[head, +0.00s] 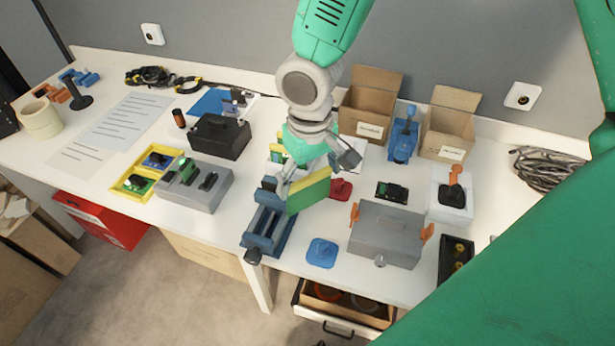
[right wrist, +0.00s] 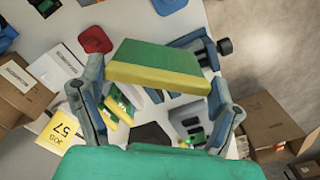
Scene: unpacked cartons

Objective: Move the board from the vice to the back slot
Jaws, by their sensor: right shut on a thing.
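The board (head: 310,191), green with a yellow edge strip, is held by my right gripper (head: 309,178) in the middle of the head view. It is tilted and appears just above the blue vice (head: 266,232); I cannot tell whether they still touch. In the right wrist view the board (right wrist: 160,65) spans between the two fingers of the gripper (right wrist: 155,78). A grey slotted block (head: 201,193) with a green and a black piece in it stands left of the vice. A yellow tray (head: 148,172) with two compartments stands beyond it. I cannot tell which one has the back slot. My left gripper is not in view.
A black case (head: 220,136) stands behind the grey block. Right of the vice are a blue pad (head: 322,253), a red piece (head: 341,188) and a grey box (head: 386,233). Open cartons (head: 371,102) line the back. A drawer (head: 343,306) stands open below.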

